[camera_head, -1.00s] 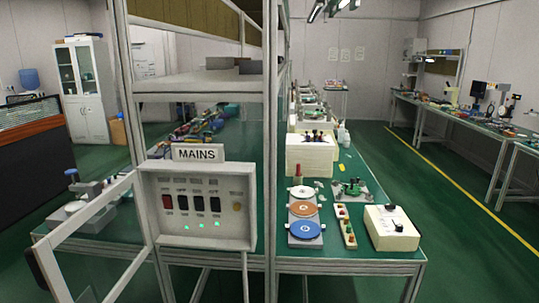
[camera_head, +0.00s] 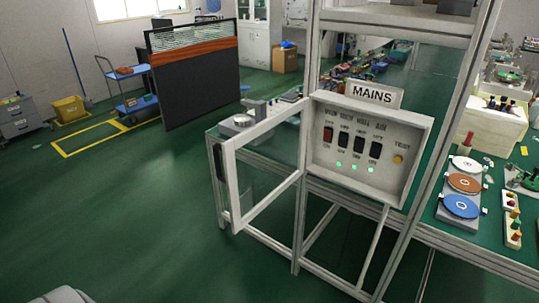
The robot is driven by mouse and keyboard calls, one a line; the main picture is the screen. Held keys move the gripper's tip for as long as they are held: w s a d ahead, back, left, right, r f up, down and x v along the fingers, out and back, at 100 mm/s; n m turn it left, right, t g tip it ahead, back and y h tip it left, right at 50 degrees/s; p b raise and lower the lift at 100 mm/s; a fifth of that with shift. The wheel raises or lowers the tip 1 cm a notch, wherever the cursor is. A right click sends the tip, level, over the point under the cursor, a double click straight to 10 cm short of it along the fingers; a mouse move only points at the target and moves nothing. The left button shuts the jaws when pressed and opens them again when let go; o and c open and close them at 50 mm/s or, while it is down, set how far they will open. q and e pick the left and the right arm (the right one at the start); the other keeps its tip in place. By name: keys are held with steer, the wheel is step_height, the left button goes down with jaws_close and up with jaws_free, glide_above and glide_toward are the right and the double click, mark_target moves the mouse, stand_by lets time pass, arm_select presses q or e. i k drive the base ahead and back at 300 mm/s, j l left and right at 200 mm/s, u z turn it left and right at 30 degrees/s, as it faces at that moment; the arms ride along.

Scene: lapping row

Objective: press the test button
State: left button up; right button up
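The test button is a small round yellowish button (camera_head: 398,159) at the right side of the MAINS panel (camera_head: 319,178), under the word TEST. The panel is a pale box fixed to the metal frame, with a MAINS sign (camera_head: 374,94) on top. Several switches, one red (camera_head: 327,134) and the others dark, sit in a row left of the button. Small green lights (camera_head: 354,167) glow below them. An open framed door (camera_head: 268,165) with clear glazing stands out to the left of the panel. Neither gripper is in view.
A green-topped bench (camera_head: 440,214) right of the panel holds discs in blue (camera_head: 461,206), orange and white. A dark partition (camera_head: 195,78), a blue trolley (camera_head: 128,86) and a yellow bin (camera_head: 69,108) stand at the far left. Green floor (camera_head: 130,215) is clear at the front left.

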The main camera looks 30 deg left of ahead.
mark_target(398, 159)
steer(key=j+z, duration=0.15)
steer(key=j, duration=0.6)
steer(key=j+z, duration=0.15)
steer(key=j, duration=0.6)
steer(key=j+z, duration=0.15)
steer(key=j, duration=0.6)
steer(key=k+j+z, duration=0.15)
steer(key=j, duration=0.6)
